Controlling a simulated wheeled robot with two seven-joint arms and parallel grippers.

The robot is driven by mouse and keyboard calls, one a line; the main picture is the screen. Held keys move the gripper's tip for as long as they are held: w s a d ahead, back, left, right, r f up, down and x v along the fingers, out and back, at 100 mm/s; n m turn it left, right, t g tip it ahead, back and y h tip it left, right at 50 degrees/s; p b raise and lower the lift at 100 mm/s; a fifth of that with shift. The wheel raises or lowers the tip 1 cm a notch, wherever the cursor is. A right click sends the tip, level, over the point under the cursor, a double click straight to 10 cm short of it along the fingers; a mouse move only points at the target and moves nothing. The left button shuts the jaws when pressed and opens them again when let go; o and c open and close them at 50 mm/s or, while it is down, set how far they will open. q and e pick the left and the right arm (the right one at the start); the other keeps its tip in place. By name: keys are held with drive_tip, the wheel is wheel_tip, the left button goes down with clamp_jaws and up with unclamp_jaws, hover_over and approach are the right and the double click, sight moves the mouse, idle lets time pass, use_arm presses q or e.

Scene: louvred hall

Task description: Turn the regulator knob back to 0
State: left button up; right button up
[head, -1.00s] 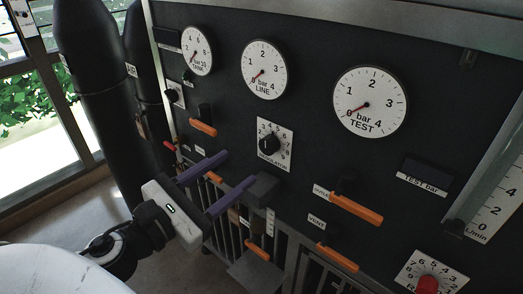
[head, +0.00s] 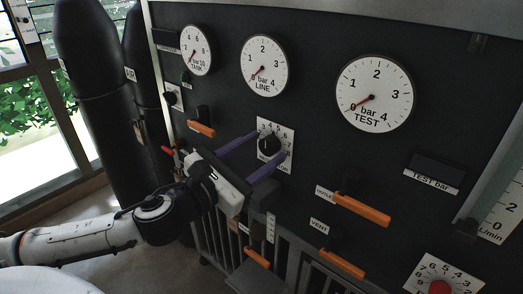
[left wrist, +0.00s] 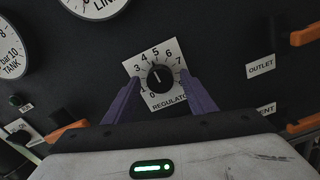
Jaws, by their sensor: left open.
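The regulator knob (head: 268,145) is a black round knob on a white numbered dial plate (head: 263,124) on the dark panel. In the left wrist view the knob (left wrist: 160,77) carries a pale pointer mark that seems to aim up, near 4 to 5. My left gripper (head: 270,146) has purple fingers spread apart, reaching toward the panel on either side of the knob. In the left wrist view its fingers (left wrist: 160,80) flank the dial's lower part. I cannot tell whether they touch the knob. My right gripper is out of view.
TANK (head: 196,50), LINE (head: 265,66) and TEST (head: 374,93) gauges sit above. Orange-handled levers (head: 361,210) (head: 202,129) project from the panel around the knob. A red knob (head: 440,287) is at lower right. Black cylinders (head: 97,100) stand at left.

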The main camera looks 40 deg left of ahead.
use_arm(q)
drive_tip(key=shift+w, duration=0.15)
drive_tip(key=c, duration=1)
drive_tip(key=shift+c, duration=0.2)
